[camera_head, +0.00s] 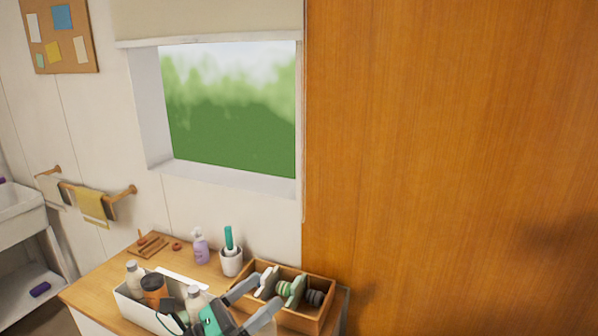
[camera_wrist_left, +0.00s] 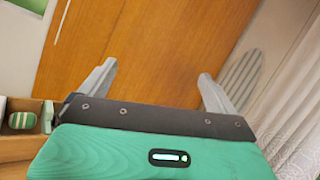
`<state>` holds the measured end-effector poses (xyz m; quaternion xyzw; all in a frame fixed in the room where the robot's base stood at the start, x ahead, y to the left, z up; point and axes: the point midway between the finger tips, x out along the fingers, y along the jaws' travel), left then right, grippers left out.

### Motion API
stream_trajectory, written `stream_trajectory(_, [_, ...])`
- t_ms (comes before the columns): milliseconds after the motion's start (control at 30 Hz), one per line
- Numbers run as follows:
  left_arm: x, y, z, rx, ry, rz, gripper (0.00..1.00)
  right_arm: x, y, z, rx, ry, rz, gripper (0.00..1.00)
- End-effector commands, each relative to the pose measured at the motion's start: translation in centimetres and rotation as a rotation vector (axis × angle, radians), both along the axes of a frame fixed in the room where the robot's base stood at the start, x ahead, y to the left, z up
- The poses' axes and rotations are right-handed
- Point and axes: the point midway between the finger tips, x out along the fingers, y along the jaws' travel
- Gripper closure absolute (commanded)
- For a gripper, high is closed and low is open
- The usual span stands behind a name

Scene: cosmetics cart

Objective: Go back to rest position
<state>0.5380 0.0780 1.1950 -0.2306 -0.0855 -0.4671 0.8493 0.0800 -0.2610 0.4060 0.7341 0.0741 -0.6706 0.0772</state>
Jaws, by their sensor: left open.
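My left gripper (camera_head: 266,290) is at the bottom of the head view, with its two grey fingers apart and pointing up and to the right. It appears in front of the white bin and the wooden box on the cart, and how high it is above them I cannot tell. In the left wrist view the gripper (camera_wrist_left: 156,75) has its fingers spread with nothing between them, facing an orange wooden panel (camera_wrist_left: 150,45). My right gripper is not in view.
A wooden-topped cart (camera_head: 100,288) carries a white bin (camera_head: 130,308) with bottles, a wooden box (camera_head: 318,318) with several items, a purple bottle (camera_head: 200,247) and a white cup (camera_head: 231,263). A tall wooden panel (camera_head: 450,150) stands right; a curtain (camera_wrist_left: 295,110) shows in the left wrist view.

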Motion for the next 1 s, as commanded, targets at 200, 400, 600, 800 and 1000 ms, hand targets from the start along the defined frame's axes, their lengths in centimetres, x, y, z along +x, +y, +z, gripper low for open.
stream_trajectory(200, [0.8,6.0,-2.4,-0.562,0.495,0.206,0.06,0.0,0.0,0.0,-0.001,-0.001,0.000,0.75])
stream_trajectory(400, [-0.9,11.6,-9.2,-1.064,0.932,0.421,0.06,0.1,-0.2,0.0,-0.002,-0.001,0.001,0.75])
stream_trajectory(600, [-6.8,15.2,-18.0,-1.542,1.330,0.693,0.06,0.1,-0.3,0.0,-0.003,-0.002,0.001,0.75])
stream_trajectory(800, [-14.8,16.1,-24.2,-1.902,1.603,0.988,0.06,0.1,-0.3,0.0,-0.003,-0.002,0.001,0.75])
stream_trajectory(1000, [-21.4,15.7,-27.1,-2.119,1.751,1.244,0.06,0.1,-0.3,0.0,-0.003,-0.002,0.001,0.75])
